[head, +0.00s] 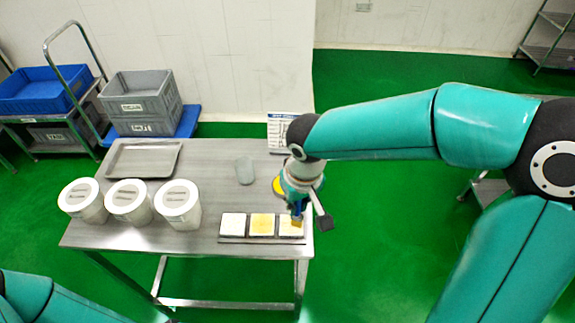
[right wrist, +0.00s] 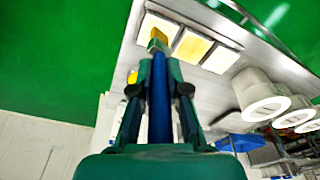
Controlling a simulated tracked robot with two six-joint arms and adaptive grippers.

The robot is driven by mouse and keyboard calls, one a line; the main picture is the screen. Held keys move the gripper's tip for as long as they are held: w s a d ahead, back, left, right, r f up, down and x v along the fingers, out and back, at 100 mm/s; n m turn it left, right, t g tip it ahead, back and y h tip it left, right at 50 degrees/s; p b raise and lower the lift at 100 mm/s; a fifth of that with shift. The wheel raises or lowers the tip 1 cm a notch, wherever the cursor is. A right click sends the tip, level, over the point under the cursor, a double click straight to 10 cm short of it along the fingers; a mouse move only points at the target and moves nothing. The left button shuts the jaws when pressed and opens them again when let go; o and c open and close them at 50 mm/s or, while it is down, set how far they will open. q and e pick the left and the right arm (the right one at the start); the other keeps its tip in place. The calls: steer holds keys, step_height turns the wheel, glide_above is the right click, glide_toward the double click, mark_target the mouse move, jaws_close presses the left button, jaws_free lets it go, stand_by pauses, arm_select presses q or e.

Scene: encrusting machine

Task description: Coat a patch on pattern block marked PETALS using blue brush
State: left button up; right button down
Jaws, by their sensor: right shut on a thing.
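My right gripper (head: 297,204) is shut on the blue brush, whose blue handle (right wrist: 160,105) runs between the fingers in the right wrist view. The brush's yellowish bristle tip (right wrist: 157,40) points at the rightmost block (head: 287,229), a pale square. The tip is at or just above that block; contact cannot be told. The middle block (head: 262,225) has a yellow top, and the left block (head: 232,223) is white. No marking such as PETALS can be read on any block. My left gripper is out of view.
The blocks sit in a row on a holder at the front of the metal table (head: 215,205). Lidded white tubs (head: 128,205), a tray (head: 143,160) and a clear cup (head: 244,171) stand on the table. A sheet (head: 283,122) stands at the back right.

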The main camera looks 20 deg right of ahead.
steer(key=shift+r+p, duration=0.55)
steer(key=shift+r, duration=0.55)
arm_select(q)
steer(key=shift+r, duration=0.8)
arm_select(e)
steer(key=shift+w, duration=0.1)
